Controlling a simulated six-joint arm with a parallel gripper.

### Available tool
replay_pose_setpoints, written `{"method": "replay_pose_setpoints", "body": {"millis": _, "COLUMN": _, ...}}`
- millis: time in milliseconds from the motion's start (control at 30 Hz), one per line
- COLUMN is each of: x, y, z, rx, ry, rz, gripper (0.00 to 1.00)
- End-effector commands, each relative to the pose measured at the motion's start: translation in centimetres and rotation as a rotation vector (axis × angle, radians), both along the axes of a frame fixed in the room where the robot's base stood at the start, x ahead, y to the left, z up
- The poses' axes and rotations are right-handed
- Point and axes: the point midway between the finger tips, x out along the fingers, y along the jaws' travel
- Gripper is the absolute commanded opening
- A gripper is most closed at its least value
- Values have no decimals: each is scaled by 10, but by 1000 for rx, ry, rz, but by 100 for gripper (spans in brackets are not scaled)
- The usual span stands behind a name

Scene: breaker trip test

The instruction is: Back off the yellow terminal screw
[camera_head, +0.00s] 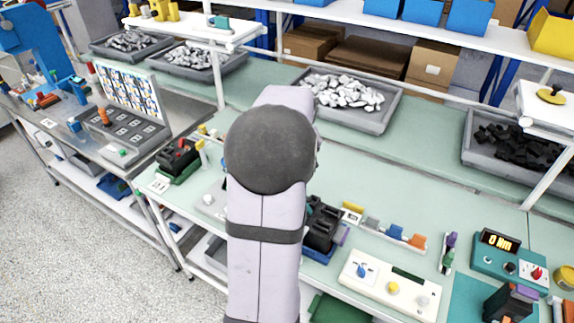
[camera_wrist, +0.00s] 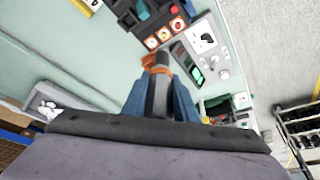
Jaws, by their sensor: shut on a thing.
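In the wrist view, my gripper (camera_wrist: 158,98) has its blue fingers shut on a dark grey tool with an orange band (camera_wrist: 160,70). The tool points away from the wrist. Beyond its tip is a dark and teal unit with a row of round terminals, two orange-yellow ones (camera_wrist: 163,33) and a red one (camera_wrist: 178,24). I cannot tell for sure which one is the yellow terminal screw, or whether the tool touches anything. In the head view, my arm hides the gripper and tool.
A panel with a green screen (camera_wrist: 193,73) and knobs lies right of the tool in the wrist view. In the head view, black breaker blocks (camera_head: 321,228), a cream panel (camera_head: 388,286) and a teal meter (camera_head: 508,258) stand right of my arm. Trays of parts (camera_head: 352,119) sit behind.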

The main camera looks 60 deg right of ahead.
Motion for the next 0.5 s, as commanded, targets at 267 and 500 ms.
{"method": "replay_pose_setpoints", "body": {"millis": 267, "x": 0, "y": -1, "z": -11, "rx": -2, "ry": -1, "rz": 0, "gripper": 4}}
{"method": "replay_pose_setpoints", "body": {"millis": 500, "x": 0, "y": -1, "z": -28, "rx": -2, "ry": -1, "rz": 0, "gripper": 4}}
